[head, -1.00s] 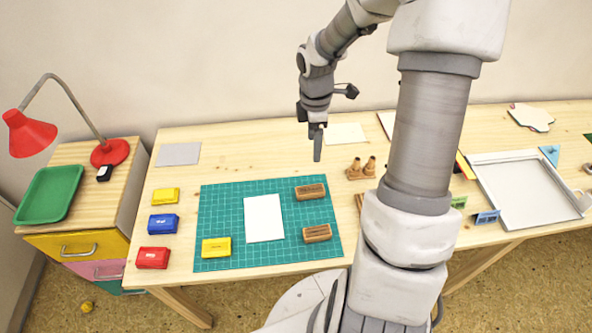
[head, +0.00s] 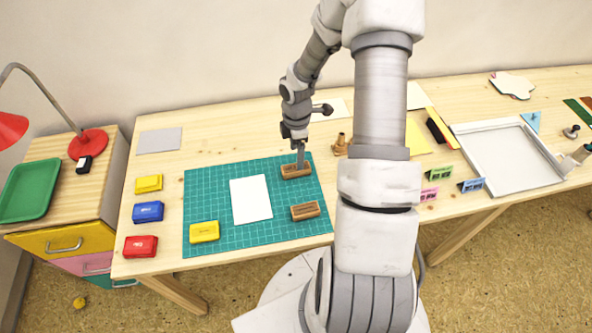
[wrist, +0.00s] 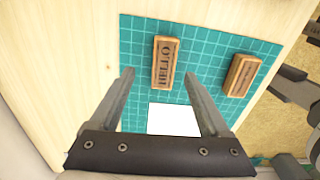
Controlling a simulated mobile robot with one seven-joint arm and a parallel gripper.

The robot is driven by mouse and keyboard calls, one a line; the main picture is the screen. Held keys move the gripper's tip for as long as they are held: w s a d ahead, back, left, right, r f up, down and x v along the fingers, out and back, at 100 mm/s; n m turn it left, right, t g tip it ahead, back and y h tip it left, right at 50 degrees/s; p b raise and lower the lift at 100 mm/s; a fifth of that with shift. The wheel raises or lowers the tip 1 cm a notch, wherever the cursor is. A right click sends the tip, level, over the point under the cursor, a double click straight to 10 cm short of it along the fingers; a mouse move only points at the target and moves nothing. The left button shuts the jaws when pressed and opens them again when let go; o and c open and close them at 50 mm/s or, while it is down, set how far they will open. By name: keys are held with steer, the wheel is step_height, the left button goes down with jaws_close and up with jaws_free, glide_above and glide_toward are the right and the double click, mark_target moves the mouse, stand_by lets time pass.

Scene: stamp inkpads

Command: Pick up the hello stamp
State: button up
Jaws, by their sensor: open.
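The hello stamp is a brown wooden block (head: 293,173) at the back right corner of the green cutting mat (head: 215,179). In the wrist view the hello stamp (wrist: 165,64) shows dark HELLO lettering and lies just beyond and between the fingertips. My gripper (head: 301,160) is above this stamp with its fingers pointing down; in the wrist view the open gripper (wrist: 159,76) has nothing held between its fingers. The head view does not show clearly whether a finger touches the stamp.
A second wooden stamp (head: 305,211) lies nearer the front of the mat. A white paper (head: 250,200) lies left of the stamps. A yellow inkpad (head: 204,231) sits on the mat. A brown wooden piece (head: 341,146) stands behind right, partly hidden by my arm.

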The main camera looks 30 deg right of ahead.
mark_target(296, 170)
steer(key=f, duration=0.4)
steer(key=shift+s+a, duration=0.3)
steer(key=shift+f, duration=0.5)
jaws_close()
